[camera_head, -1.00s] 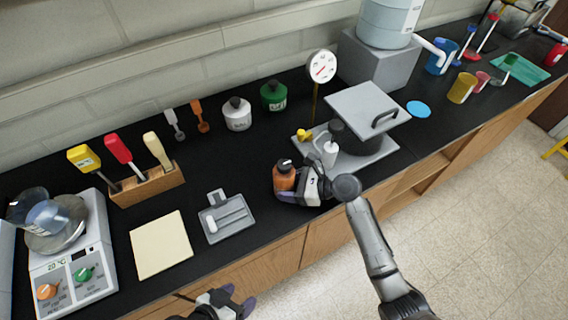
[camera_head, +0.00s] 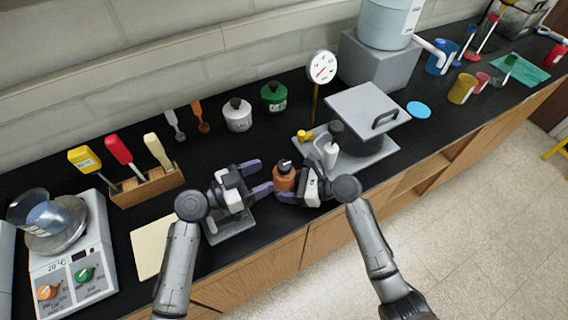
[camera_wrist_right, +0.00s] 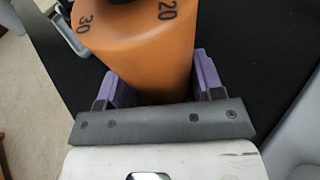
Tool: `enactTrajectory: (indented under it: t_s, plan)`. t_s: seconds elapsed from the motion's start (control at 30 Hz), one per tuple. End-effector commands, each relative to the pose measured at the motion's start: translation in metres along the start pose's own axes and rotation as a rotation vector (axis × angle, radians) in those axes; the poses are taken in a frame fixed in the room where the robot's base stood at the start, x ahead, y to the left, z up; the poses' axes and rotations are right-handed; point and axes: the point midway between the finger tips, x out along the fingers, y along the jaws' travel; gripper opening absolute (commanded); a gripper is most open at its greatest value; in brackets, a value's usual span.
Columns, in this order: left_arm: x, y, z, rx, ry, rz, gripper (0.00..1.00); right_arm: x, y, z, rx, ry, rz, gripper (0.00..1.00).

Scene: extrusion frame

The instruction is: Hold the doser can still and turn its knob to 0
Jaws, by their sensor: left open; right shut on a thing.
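The doser can (camera_head: 284,180) is an orange can with a black knob (camera_head: 284,164) on top. It stands upright on the black counter near its front edge. My right gripper (camera_head: 281,192) is shut on the can's body from the right. In the right wrist view the purple fingers lie on both sides of the orange can (camera_wrist_right: 150,60), with the marks 30 and 20 on its top. The black knob (camera_wrist_right: 108,2) is cut off there, so its setting cannot be read. My left gripper (camera_head: 262,176) is open and empty, just left of the can, its fingers pointing toward it.
A grey tray (camera_head: 240,222) lies under my left gripper, partly hidden. A press with a grey lid (camera_head: 366,108) stands right behind the can. A scale (camera_head: 98,240) is at the left.

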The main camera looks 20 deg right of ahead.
Motion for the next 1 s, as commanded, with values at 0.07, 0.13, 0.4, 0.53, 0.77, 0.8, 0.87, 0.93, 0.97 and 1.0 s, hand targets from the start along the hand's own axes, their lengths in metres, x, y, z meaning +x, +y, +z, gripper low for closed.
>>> enactTrajectory:
  t_s: [0.07,0.13,0.4,0.53,0.77,0.8,0.87,0.93,0.97,1.0]
  plan:
    - [0.007,-0.004,0.0,0.001,-0.002,-0.007,0.63,0.0,0.0,0.0,0.0,0.0,0.0,0.48]
    - [0.016,-0.004,0.0,0.001,-0.002,-0.008,0.63,0.0,0.0,0.0,0.0,0.0,0.0,0.48]
    - [0.052,-0.004,0.001,0.0,-0.004,-0.008,0.63,0.0,0.0,0.0,0.0,0.0,0.0,0.48]
    - [0.063,-0.005,0.001,-0.001,-0.004,-0.009,0.63,0.0,0.0,0.0,0.0,0.0,0.0,0.48]
    - [0.07,-0.004,0.001,0.001,-0.004,-0.009,0.63,0.0,0.0,0.0,0.0,0.0,0.0,0.48]
    - [0.07,-0.004,0.001,0.001,-0.004,-0.009,0.63,0.0,0.0,0.0,0.0,0.0,0.0,0.48]
    - [0.07,-0.004,0.001,0.001,-0.004,-0.009,0.63,0.0,0.0,0.0,0.0,0.0,0.0,0.48]
    - [0.07,-0.004,0.001,0.001,-0.004,-0.009,0.63,0.0,0.0,0.0,0.0,0.0,0.0,0.48]
    - [0.07,-0.004,0.001,0.001,-0.004,-0.009,0.63,0.0,0.0,0.0,0.0,0.0,0.0,0.48]
    - [0.07,-0.004,0.001,0.0,-0.004,-0.009,0.6,0.0,0.0,0.0,0.0,0.0,0.0,0.48]
